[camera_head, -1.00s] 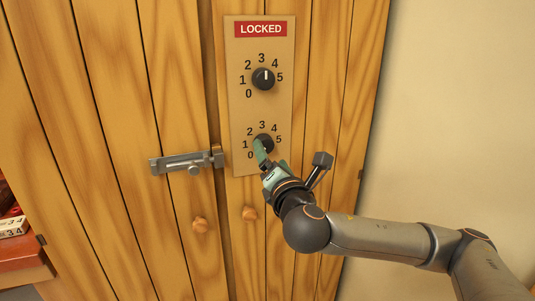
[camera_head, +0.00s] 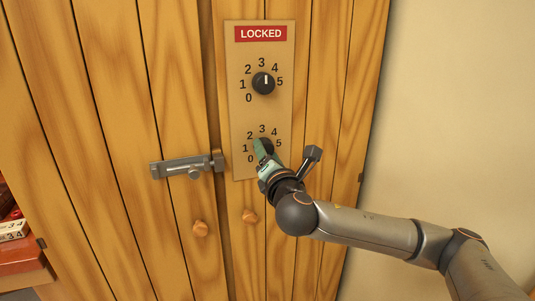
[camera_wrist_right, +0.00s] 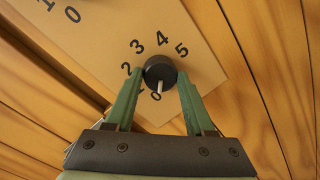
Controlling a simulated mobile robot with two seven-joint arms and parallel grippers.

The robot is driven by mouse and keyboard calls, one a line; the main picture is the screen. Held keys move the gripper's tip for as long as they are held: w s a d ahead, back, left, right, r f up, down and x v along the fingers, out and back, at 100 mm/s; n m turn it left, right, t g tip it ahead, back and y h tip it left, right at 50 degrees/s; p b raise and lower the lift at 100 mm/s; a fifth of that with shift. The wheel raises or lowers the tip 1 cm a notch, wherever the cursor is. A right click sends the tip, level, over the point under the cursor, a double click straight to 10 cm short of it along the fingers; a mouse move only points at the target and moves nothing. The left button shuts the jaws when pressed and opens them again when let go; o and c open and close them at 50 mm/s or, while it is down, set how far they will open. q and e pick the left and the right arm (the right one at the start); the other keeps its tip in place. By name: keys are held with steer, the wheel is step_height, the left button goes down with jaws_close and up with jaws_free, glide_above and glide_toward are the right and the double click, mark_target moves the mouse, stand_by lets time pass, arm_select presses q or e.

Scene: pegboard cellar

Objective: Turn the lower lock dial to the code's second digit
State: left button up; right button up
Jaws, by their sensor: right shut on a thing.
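The lower lock dial (camera_head: 266,146) is a round black knob on a tan panel (camera_head: 285,110), with digits 0 to 5 around it. In the right wrist view the dial (camera_wrist_right: 160,69) sits between the two green fingers of my right gripper (camera_wrist_right: 158,95), which is shut on it. Its white pointer mark faces the 0, close beside the 1. In the head view my right gripper (camera_head: 261,152) partly covers this dial. A red sign above reads LOCKED. My left gripper is not in view.
The panel is on a wooden cabinet door. A grey sliding latch (camera_head: 187,166) crosses the door gap at left. A bare wall is at right.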

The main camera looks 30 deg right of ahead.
jaws_close()
stand_by(0.3)
